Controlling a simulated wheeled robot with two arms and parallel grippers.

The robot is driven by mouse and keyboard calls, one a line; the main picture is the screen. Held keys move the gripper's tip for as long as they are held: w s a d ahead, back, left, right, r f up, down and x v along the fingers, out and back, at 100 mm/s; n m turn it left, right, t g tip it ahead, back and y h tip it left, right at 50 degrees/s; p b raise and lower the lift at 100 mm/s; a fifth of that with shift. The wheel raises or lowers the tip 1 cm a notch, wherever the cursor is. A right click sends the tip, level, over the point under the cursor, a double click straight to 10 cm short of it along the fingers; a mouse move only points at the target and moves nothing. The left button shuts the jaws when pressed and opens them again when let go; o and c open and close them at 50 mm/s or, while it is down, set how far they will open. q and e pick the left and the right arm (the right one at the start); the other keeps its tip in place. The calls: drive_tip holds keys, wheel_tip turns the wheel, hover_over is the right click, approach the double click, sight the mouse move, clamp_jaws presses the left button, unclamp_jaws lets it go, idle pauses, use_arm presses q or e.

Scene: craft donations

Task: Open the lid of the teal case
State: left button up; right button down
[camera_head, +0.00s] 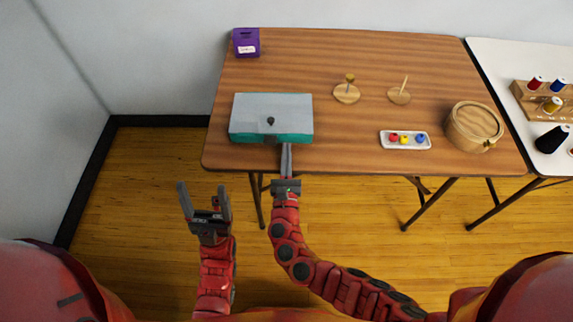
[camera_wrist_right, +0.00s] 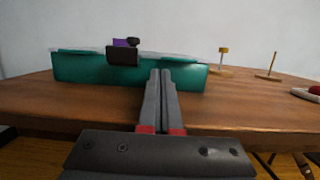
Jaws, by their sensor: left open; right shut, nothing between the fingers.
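The teal case (camera_head: 243,138) sits near the front left of the wooden table. Its grey lid (camera_head: 290,105) is down and has a small dark knob (camera_head: 270,121) near the front edge. In the right wrist view the case's teal front wall (camera_wrist_right: 80,70) faces me, with a dark latch or tab (camera_wrist_right: 122,56) at its top edge. My right gripper (camera_head: 287,146) is shut and empty at the front of the case, right of the knob; I cannot tell whether the tips touch it. My left gripper (camera_head: 205,190) is open and empty, in front of the table over the floor.
A purple box (camera_head: 246,43) stands at the back left. Two wooden stands, one with a spool (camera_head: 347,94) and one bare (camera_head: 399,96), a white tray (camera_head: 390,145) and a round wooden box (camera_head: 474,125) are to the right. A white table (camera_head: 505,60) adjoins.

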drive_tip(key=shift+w+r, duration=0.15)
drive_tip(key=shift+w, duration=0.5)
drive_tip(key=shift+r, duration=0.1)
